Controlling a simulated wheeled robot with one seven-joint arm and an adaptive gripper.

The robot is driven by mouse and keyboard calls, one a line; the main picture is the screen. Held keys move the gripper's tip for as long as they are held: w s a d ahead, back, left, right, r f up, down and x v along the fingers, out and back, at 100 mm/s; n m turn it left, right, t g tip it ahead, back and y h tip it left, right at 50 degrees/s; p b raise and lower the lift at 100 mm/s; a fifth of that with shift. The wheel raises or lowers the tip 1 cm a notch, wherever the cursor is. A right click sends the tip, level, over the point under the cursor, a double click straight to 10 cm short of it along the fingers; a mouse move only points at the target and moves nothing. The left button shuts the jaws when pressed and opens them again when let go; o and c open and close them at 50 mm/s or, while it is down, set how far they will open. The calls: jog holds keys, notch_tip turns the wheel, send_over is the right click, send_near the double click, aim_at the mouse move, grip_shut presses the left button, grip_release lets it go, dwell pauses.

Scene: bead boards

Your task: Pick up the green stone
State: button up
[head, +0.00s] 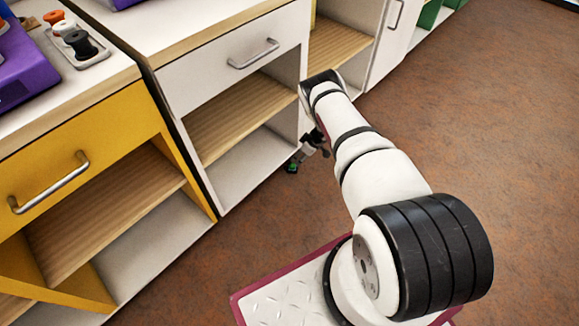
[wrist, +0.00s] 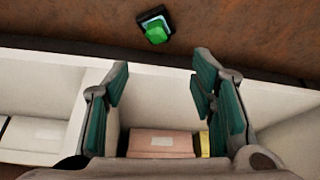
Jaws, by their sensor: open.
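The green stone (wrist: 155,31) shows in the wrist view near the top, left of centre. It sits on a small dark square piece with a pale blue top, on the brown floor. My gripper (wrist: 162,70) is open, with its teal-padded fingers apart and nothing between them. The stone appears beyond the fingertips, apart from them. In the head view my gripper (head: 310,148) hangs low beside the white cabinet. A small green patch shows just below it; I cannot tell whether that is the stone or a finger pad.
The white cabinet (head: 205,75) with open shelves stands close to my gripper, and a yellow cabinet (head: 120,120) stands left of it. In the wrist view a pinkish box (wrist: 160,143) lies in a compartment below the fingers. The floor (head: 480,120) at right is clear.

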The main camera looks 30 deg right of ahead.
jog(key=b, duration=0.3)
send_over(293, 164)
jog(key=s, duration=0.2)
notch_tip(293, 164, down, 6)
jog(key=shift+d+r, duration=0.15)
jog(key=shift+r, duration=0.05)
jog(key=b+x, duration=0.1)
jog(key=x, duration=0.1)
jog(key=b+x, duration=0.2)
jog(key=shift+s+d+f, duration=0.15)
jog(key=shift+d+f, duration=0.05)
jog(key=shift+d, duration=0.2)
jog(key=shift+w+a+f+b, duration=0.15)
jog(key=shift+w+f+b, duration=0.2)
jog(key=shift+f, duration=0.2)
jog(key=shift+c, duration=0.5)
jog(key=c, duration=1)
jog(key=shift+s+r, duration=0.1)
